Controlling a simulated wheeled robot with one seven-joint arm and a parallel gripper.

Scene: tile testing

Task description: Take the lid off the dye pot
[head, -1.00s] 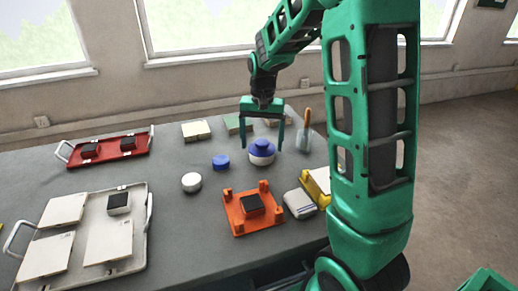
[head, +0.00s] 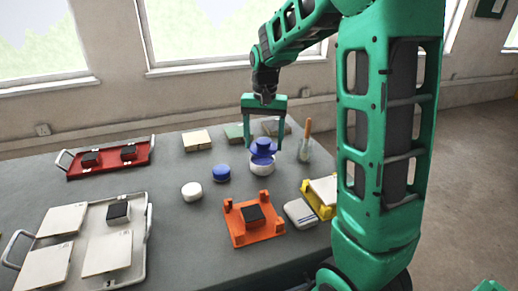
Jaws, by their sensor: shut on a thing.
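The dye pot (head: 262,169) is a small round white pot on the grey table, toward the back. Its blue lid (head: 263,146) has a small knob and sits between the fingers of my gripper (head: 264,150). My gripper points down and is shut on the lid. The lid appears raised slightly above the pot, with a blue area showing between them; the exact gap is hard to tell.
An orange stand (head: 240,236) is in front. Pale and green blocks lie behind.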

